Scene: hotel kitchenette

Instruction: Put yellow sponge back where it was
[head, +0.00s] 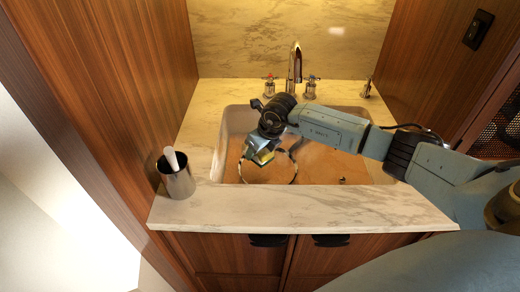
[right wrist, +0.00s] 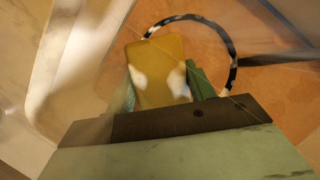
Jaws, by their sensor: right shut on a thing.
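The yellow sponge (head: 263,157) is held by my right gripper (head: 261,153) above the sink basin (head: 227,150). In the right wrist view the yellow sponge (right wrist: 158,68) stands out between the two green fingers of the right gripper (right wrist: 163,85), which are shut on it. Its lower end is hidden by the gripper. My left gripper is not in view.
A ring-shaped rim with black-and-white marks (right wrist: 228,50) lies in the sink under the sponge. A metal cup (head: 177,183) holding a white-handled item stands on the left counter. The faucet (head: 294,65) rises behind the basin. The front counter (head: 310,205) is clear.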

